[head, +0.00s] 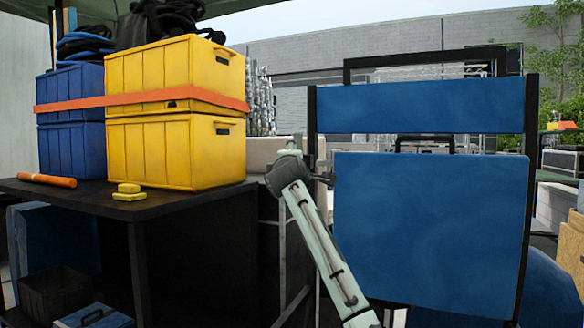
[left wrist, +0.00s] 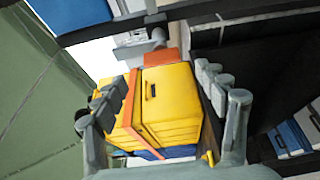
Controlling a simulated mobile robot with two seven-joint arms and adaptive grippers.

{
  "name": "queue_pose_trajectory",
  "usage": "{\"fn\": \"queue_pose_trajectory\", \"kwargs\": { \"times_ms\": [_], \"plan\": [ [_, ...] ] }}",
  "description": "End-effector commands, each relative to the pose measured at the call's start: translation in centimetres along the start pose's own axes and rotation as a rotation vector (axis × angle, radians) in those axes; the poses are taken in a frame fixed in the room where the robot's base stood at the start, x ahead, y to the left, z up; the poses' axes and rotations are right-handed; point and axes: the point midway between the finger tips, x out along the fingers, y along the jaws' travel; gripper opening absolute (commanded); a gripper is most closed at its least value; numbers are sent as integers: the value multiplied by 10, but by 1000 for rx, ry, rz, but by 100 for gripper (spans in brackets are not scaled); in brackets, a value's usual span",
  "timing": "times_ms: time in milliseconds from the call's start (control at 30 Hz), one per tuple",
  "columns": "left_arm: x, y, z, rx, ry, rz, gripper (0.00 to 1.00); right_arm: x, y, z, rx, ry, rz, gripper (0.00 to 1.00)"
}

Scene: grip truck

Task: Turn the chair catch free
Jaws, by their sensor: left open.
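The folding chair stands at the right in the head view, with a blue back strip (head: 420,106), a larger blue panel (head: 430,230) and a dark frame. A small dark fitting (head: 324,178) sits by its left post and may be the catch. In the left wrist view, a grey knob-like part (left wrist: 157,35) on the dark frame bar looks like the catch, with its details too small to tell. My left gripper (head: 288,165) is beside that post; its fingertips are unclear there. In the left wrist view my left gripper (left wrist: 160,85) is open and empty, the knob beyond its fingertips. My right gripper is not visible.
Yellow crates (head: 175,150) and blue crates (head: 70,150) are stacked under an orange strap on a dark shelf (head: 90,204) at the left. An orange tube (head: 47,180) and a small yellow piece (head: 129,191) lie in front. A gap separates shelf and chair.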

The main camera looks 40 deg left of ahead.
Motion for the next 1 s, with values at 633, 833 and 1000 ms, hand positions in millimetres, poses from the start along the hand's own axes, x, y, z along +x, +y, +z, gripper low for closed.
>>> {"fn": "queue_pose_trajectory", "kwargs": {
  "times_ms": [633, 833, 1000],
  "plan": [
    [-34, 1, 0, 0, -1, 1, 72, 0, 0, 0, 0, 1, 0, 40],
    [-33, 1, 0, 0, -1, 1, 72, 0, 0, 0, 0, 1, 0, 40],
    [-26, 1, 0, 2, 0, 1, 72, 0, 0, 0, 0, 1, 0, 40]
  ]
}}
